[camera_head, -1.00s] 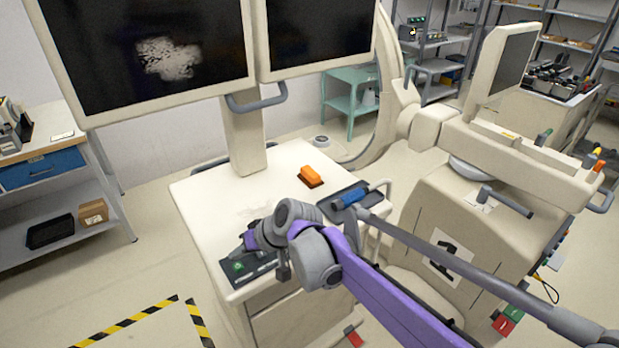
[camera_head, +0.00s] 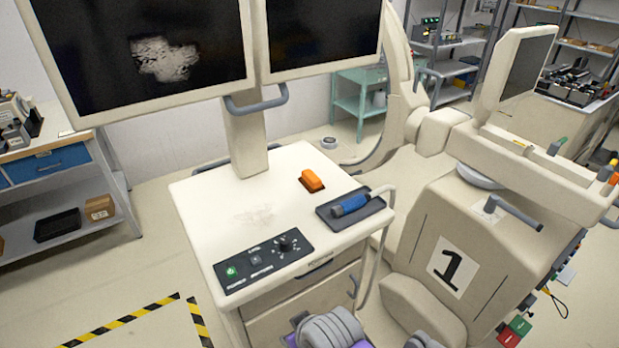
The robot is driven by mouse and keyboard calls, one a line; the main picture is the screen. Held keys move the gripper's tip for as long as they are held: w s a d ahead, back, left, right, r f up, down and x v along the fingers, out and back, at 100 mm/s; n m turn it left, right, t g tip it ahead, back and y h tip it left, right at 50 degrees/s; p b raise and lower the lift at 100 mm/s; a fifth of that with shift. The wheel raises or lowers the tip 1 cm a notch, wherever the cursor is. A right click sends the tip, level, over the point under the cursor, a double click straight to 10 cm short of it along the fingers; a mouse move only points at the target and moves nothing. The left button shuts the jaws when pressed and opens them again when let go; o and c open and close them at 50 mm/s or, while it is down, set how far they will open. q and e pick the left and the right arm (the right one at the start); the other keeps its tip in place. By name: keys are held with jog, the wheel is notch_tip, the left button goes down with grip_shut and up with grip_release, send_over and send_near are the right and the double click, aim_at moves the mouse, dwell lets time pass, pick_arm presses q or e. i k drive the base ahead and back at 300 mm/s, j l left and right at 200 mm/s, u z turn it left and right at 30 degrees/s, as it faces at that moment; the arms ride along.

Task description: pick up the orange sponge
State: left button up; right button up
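The orange sponge (camera_head: 311,180) is a small block with a dark base or shadow under it. It lies on the white cart top (camera_head: 215,195), right of the middle and behind a dark tray (camera_head: 325,213). Nothing covers it and nothing touches it from above. Neither gripper's fingers show now. Only grey and purple links of mine show at the bottom edge, in front of the cart and well below the sponge.
The dark tray holds a blue-handled device (camera_head: 350,205). A black control panel (camera_head: 262,262) with a green button lies at the cart's front. A beige machine (camera_head: 465,240) stands to the right.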

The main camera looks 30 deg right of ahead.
aim_at(311, 183)
jog(key=l+u, duration=0.4)
jog(key=l, duration=0.65)
jog(key=l+u, duration=0.45)
jog(key=l, duration=0.5)
jog(key=i+l+u, duration=0.1)
jog(key=i+l, duration=0.1)
jog(key=l, duration=0.05)
